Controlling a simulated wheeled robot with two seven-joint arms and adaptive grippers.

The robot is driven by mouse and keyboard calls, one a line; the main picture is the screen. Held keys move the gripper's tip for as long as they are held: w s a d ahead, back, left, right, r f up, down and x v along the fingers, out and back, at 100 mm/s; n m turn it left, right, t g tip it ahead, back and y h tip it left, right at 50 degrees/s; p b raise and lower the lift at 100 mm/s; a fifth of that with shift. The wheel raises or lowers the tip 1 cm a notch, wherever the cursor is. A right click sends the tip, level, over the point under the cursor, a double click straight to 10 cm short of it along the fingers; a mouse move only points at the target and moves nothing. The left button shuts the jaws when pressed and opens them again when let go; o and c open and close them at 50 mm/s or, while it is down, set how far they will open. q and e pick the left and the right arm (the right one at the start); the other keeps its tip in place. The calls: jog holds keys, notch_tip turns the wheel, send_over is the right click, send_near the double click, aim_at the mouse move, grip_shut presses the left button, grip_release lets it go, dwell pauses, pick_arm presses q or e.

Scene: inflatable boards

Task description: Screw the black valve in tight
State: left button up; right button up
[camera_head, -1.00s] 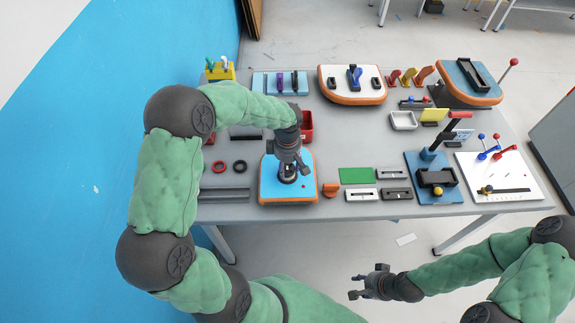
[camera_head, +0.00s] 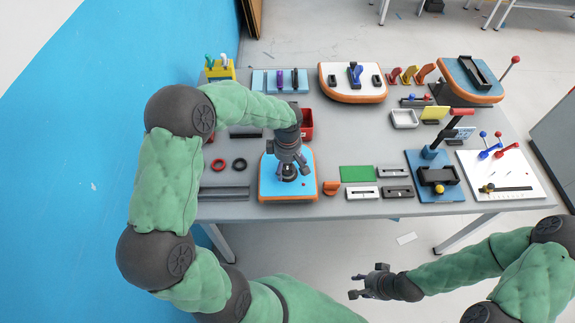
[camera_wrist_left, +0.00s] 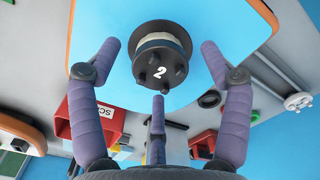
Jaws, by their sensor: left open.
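The black valve (camera_wrist_left: 161,68) is a round dark cap with small knobs and a white "2" on its face, above a pale ring. It sits on the blue board with an orange edge (camera_head: 269,186), near the table's front. My left gripper (camera_head: 291,171) points down over the valve, which it partly hides in the head view. In the left wrist view, its purple fingers (camera_wrist_left: 160,75) are spread around the valve with visible gaps on both sides. I cannot tell how far the valve is screwed in. My right gripper (camera_head: 356,285) is open and empty, in front of the table.
Red and black rings (camera_head: 228,165) lie left of the board, with a red bin (camera_head: 307,124) behind it. Other boards with levers stand further right and back.

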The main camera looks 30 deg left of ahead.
aim_at(287, 168)
pick_arm(q)
jog(key=shift+r, duration=0.1)
notch_tip(287, 168, up, 12)
dwell(0.5)
dwell(0.5)
